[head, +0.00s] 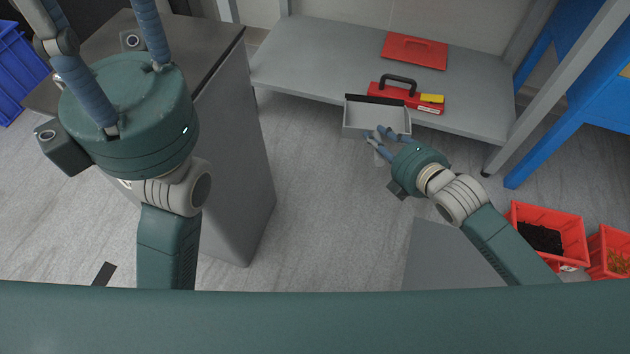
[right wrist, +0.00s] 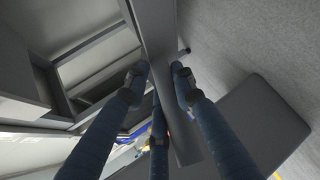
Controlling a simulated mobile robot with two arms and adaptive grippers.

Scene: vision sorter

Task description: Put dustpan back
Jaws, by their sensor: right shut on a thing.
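The dustpan (head: 360,120) is a light grey, shallow pan with a dark front edge, in the upper middle of the head view. My right gripper (head: 380,137) is shut on it at the near side, with blue fingers around the grey part. In the right wrist view the fingers (right wrist: 160,78) close on a long grey piece of the dustpan (right wrist: 157,30). The dustpan is just in front of the low grey shelf (head: 300,65); I cannot tell whether it touches the shelf. My left gripper (head: 95,30) is at upper left, fingers spread, tips cut off by the frame.
On the shelf lie a red toolbox (head: 375,91) with a black handle and a flat red item (head: 415,50). A grey cabinet (head: 235,150) stands at left. Red bins (head: 575,225) are at lower right, a blue frame (head: 550,145) at right. The floor between is clear.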

